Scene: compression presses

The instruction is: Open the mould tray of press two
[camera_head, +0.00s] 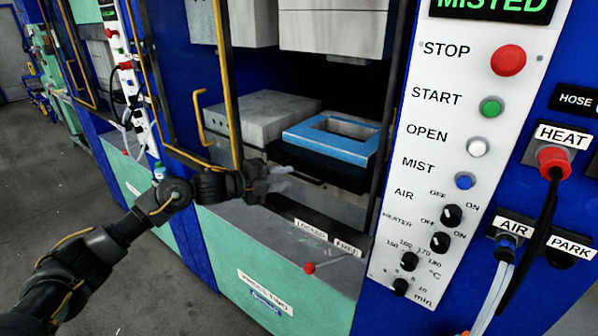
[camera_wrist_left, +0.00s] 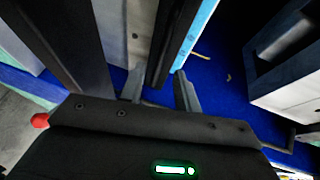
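The mould tray of press two is a dark plate (camera_head: 292,157) in the press opening, with a blue rectangular mould frame (camera_head: 300,130) on it. The frame's blue edge also shows in the left wrist view (camera_wrist_left: 197,32). My left gripper (camera_head: 277,180) is at the tray's front edge, at its left part. In the left wrist view its two fingers (camera_wrist_left: 160,92) stand apart, with the dark plate edge (camera_wrist_left: 165,50) ahead and between them. I cannot tell whether they touch it. A red-knobbed lever (camera_head: 310,268) sits below, by the LOCKED and FREE labels. My right gripper is not in view.
A grey block (camera_head: 262,113) lies left of the mould, under the raised upper platens (camera_head: 335,25). A yellow guard frame (camera_head: 228,85) stands by my forearm. The white control panel (camera_head: 440,150) is at right; its display reads MISTED. Hoses (camera_head: 500,280) hang beside it.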

